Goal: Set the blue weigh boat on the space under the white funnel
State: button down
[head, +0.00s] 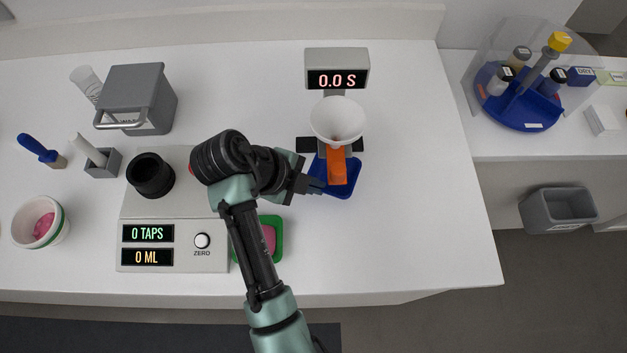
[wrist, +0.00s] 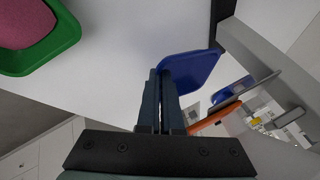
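The blue weigh boat (head: 349,184) is a shallow square dish in front of the funnel stand. The orange strip (head: 337,168) below the white funnel (head: 336,120) covers part of it from above. My gripper (head: 316,186) reaches in from the left, with its fingertips at the boat's left edge. In the wrist view the fingers (wrist: 166,78) are close together at the near edge of the boat (wrist: 196,70) and look shut on its rim. I cannot tell whether the boat rests on the table or hangs just above it.
A green dish with pink contents (head: 277,222) lies near my forearm. The tap scale (head: 190,258) with a black cup (head: 151,175) is to the left. The table's right side is clear.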

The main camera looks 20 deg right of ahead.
jog(key=shift+w+d, duration=0.15)
jog(key=shift+w, duration=0.6)
jog(key=shift+f+p, duration=0.5)
jog(key=shift+f, duration=1.3)
jog(key=shift+f, duration=0.2)
jog(key=c, duration=1.1)
grip_release()
jog(key=shift+r, duration=0.1)
